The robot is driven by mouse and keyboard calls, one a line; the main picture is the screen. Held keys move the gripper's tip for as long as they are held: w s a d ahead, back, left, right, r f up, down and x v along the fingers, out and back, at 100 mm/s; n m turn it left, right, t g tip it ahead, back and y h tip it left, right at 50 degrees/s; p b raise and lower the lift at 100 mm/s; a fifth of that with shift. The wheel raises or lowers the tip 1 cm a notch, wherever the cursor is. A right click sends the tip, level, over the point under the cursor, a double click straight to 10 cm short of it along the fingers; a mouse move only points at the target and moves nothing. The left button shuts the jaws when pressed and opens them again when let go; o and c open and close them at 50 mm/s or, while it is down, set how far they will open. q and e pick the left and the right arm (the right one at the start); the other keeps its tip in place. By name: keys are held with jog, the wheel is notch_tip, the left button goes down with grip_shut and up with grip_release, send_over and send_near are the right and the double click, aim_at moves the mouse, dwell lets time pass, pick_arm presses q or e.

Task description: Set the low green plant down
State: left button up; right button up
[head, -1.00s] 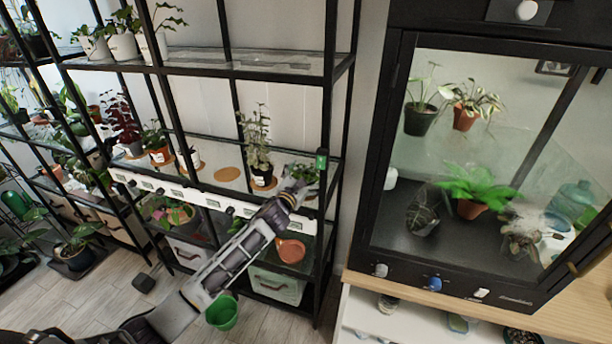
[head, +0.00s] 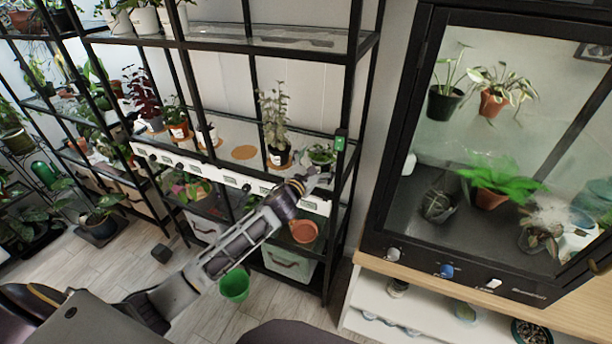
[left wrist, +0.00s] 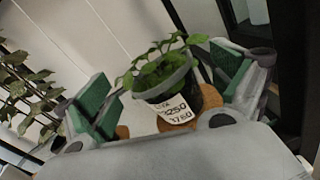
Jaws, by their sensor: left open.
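The low green plant (head: 321,153) stands at the right end of the white-fronted shelf, partly behind my left gripper (head: 312,178). In the left wrist view the plant (left wrist: 160,67) is in a dark pot with a white price label. A cork coaster (left wrist: 178,122) shows below the pot, which looks tilted because the view is tilted. My left gripper (left wrist: 168,92) is open, with its green-padded fingers spread on either side of the pot and apart from it. The pot's foot is partly hidden by the gripper body. My right gripper is not in view.
A tall pale plant (head: 276,118) stands just left, with an empty cork coaster (head: 244,152) beyond it. A black shelf post (head: 356,150) is close on the right. A glass cabinet (head: 490,150) stands further right. A green bucket (head: 235,285) is on the floor.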

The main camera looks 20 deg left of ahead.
pick_arm(q)
jog(key=s+a, duration=0.1)
jog(key=s, duration=0.7)
jog(key=shift+a, duration=0.1)
dwell(0.8)
